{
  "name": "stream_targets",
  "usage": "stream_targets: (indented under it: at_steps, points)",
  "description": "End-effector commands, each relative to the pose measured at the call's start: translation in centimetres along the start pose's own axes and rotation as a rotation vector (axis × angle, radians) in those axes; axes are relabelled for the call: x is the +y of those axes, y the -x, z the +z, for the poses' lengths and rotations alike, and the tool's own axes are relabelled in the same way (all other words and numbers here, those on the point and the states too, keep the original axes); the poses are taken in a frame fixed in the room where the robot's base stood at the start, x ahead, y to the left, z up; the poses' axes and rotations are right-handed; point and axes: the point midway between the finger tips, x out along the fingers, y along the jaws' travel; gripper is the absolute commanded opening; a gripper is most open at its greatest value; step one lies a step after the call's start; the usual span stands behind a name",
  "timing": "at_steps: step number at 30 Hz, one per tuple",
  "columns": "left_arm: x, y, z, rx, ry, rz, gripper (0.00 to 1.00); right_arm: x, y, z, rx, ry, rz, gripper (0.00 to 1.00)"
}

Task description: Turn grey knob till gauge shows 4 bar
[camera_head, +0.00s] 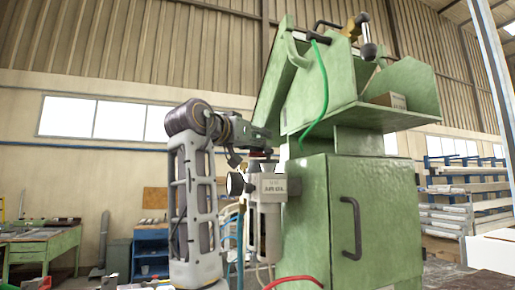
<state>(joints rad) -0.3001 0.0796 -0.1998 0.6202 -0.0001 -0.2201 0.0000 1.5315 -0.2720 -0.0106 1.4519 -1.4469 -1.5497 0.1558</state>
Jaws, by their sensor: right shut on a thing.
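The air unit (268,187) is a pale grey block with a label, mounted on the left side of the green machine. A small round gauge (236,184) sticks out to its left; its dial is turned away and I cannot read it. My right gripper (261,155) reaches in from the left at the top of the air unit. It is shut on the grey knob there, which is mostly hidden by the fingers. A clear bowl (268,232) hangs below the block. My left gripper is not in view.
The green machine cabinet (388,215) with a dark handle stands close on the right. A green hose (323,95) curves down its upper part and a red hose (297,281) lies below. A green workbench (40,249) and blue shelving (151,250) stand further back left.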

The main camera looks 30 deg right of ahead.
Motion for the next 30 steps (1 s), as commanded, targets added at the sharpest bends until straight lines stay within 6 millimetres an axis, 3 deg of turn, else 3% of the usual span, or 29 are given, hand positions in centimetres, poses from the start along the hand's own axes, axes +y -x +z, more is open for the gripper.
stream_targets:
  at_steps: [12,28,29,30]
  points:
    - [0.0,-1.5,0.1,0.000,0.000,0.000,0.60,0.0,0.0,0.0,0.001,-0.002,-0.205,0.13]
    - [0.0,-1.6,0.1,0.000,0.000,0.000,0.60,0.0,0.0,-0.1,0.000,-0.001,-0.233,0.13]
    - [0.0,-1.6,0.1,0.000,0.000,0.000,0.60,0.0,0.0,-0.1,0.000,-0.001,-0.233,0.40]
    - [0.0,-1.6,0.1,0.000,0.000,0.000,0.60,0.0,0.0,-0.1,0.000,-0.001,-0.233,0.45]
